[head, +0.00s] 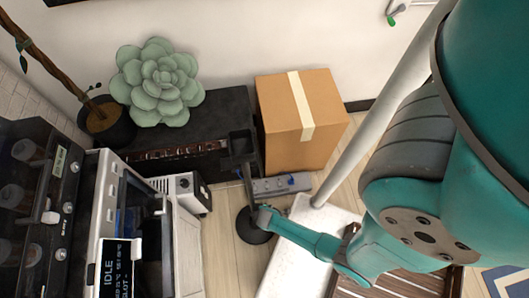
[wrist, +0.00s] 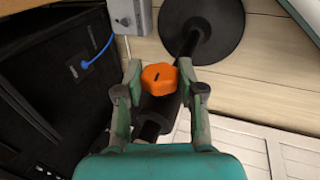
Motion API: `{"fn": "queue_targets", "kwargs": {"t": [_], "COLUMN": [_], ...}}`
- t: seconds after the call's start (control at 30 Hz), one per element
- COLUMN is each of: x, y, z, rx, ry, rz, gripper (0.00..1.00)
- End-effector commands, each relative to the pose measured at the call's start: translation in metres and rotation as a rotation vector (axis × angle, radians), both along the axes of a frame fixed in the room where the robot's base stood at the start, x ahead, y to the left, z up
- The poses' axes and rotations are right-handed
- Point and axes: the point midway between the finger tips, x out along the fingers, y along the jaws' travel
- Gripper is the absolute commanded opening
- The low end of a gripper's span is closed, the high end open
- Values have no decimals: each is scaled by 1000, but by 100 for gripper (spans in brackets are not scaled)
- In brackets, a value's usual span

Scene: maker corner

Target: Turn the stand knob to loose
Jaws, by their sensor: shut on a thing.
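The stand knob (wrist: 159,78) is an orange, lobed knob with a dark mark on its face, in the middle of the wrist view. My gripper (wrist: 158,74) has one finger on each side of it and is shut on it. The dark stand has a round black base (wrist: 218,28) on the floor, and its pole runs behind the knob. In the head view the base (head: 252,226) shows below my gripper (head: 258,212). The knob itself cannot be made out in the head view.
A cardboard box (head: 300,120) stands behind the stand. A white machine with a display (head: 118,225) is at the left. A potted succulent (head: 158,82) stands at the back.

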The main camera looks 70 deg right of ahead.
Motion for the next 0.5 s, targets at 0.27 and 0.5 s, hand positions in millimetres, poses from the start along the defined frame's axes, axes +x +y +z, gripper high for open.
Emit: {"fn": "queue_targets", "kwargs": {"t": [0.27, 0.5], "x": [-1, -1], "y": [3, 4], "z": [-1, -2], "rx": [-119, -226], "ry": [-77, -148], "rz": [12, 13], "gripper": [4, 4]}}
